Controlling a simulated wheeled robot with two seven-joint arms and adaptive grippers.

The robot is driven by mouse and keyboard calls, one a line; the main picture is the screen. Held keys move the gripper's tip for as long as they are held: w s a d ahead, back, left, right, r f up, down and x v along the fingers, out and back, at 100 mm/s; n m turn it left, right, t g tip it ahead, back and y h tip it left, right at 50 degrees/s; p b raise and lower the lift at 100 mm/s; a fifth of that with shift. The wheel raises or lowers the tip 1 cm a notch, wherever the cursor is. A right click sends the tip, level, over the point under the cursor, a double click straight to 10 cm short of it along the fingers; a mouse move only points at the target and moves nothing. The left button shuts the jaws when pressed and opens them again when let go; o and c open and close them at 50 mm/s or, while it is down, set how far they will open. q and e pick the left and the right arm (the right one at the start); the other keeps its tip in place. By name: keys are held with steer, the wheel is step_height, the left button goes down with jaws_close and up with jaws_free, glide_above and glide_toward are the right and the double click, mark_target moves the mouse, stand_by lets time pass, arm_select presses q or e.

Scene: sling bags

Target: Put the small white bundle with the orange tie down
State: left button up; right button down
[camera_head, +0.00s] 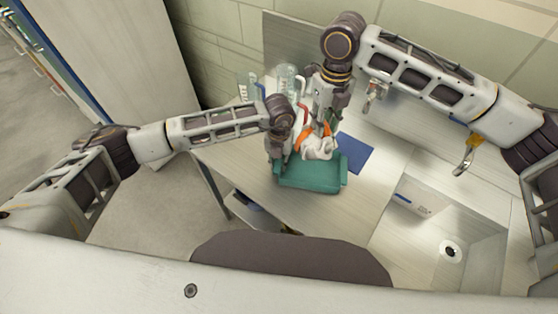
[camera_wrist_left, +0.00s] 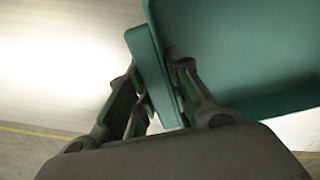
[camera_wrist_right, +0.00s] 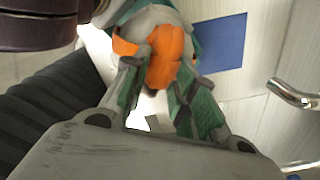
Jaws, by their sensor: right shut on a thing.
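The small white bundle (camera_head: 320,150) with its orange tie (camera_head: 304,140) is at the teal tray (camera_head: 308,183), over its back part. My right gripper (camera_head: 322,124) comes from above and is shut on the bundle; in the right wrist view the orange tie (camera_wrist_right: 168,58) is between its fingers (camera_wrist_right: 155,88). I cannot tell if the bundle touches the tray. My left gripper (camera_head: 277,158) is at the tray's left side. In the left wrist view its fingers (camera_wrist_left: 155,85) are closed on both sides of the tray's teal edge (camera_wrist_left: 150,60).
A blue mat (camera_head: 357,153) lies right of the tray. Clear bottles (camera_head: 287,78) stand behind the left gripper. A sink (camera_head: 465,235) with a tap (camera_head: 467,155) is at the right. The pale counter (camera_head: 345,215) in front is clear.

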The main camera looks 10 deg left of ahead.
arm_select(q)
jaws_close()
arm_select(e)
steer(key=shift+s+f+m, duration=0.15)
steer(key=shift+f+m, duration=0.3)
steer(key=shift+f, duration=0.25)
steer(key=shift+s+f+m, duration=0.1)
steer(key=shift+f+m, duration=0.35)
steer(key=shift+f, duration=0.2)
steer(key=shift+f, duration=0.1)
steer(key=shift+f, duration=2.4)
steer(key=shift+f, duration=2.5)
steer(key=shift+f, duration=0.1)
